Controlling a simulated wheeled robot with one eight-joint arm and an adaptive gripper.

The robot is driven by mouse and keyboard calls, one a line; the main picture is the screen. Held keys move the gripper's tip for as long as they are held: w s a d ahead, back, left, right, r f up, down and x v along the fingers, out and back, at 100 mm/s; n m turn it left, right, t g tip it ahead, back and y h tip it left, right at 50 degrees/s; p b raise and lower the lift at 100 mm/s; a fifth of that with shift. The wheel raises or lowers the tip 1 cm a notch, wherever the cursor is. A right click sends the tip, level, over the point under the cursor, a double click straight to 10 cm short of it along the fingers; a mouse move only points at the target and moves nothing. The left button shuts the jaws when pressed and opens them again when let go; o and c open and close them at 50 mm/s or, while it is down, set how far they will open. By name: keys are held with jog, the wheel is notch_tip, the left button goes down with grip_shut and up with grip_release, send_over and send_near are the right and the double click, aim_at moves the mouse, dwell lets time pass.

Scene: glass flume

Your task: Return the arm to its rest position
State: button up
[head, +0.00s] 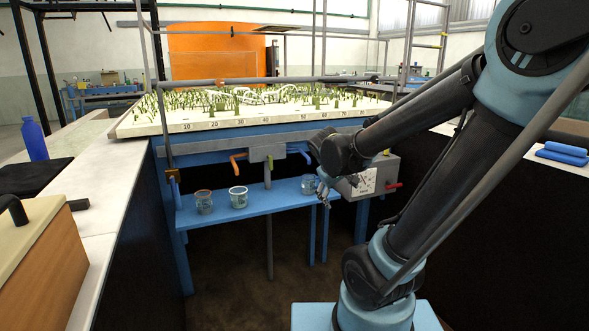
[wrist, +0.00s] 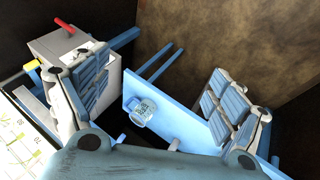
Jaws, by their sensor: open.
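My gripper (head: 324,192) hangs at the end of my arm, near the right end of the blue shelf (head: 270,204). In the wrist view my gripper (wrist: 158,68) has its two fingers spread wide with nothing between them. A small clear cup (head: 308,186) stands on the shelf just left of my gripper; a cup (wrist: 143,109) also shows beyond the fingers in the wrist view, apart from them. My arm (head: 430,180) rises from its base at lower right, bends at the top right and reaches down to the left.
Cups with an orange rim (head: 204,203) and a white rim (head: 238,198) stand on the shelf. A grey control box (head: 372,178) with a red handle is close to my gripper. The planted flume bed (head: 250,116) lies above. A pale counter (head: 100,207) runs along the left.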

jog(key=s+d+f+m+g+y, duration=0.1)
jog(key=s+d+f+m+g, duration=0.1)
jog(key=s, duration=0.7)
jog(key=s+d+f+m+g+y, duration=0.1)
jog(key=s+d+f+m+y, duration=0.1)
jog(key=s, duration=0.8)
notch_tip(320, 180, down, 2)
jog(key=shift+f+m+g, duration=0.25)
jog(key=shift+m+g, duration=0.15)
jog(key=shift+m, duration=0.3)
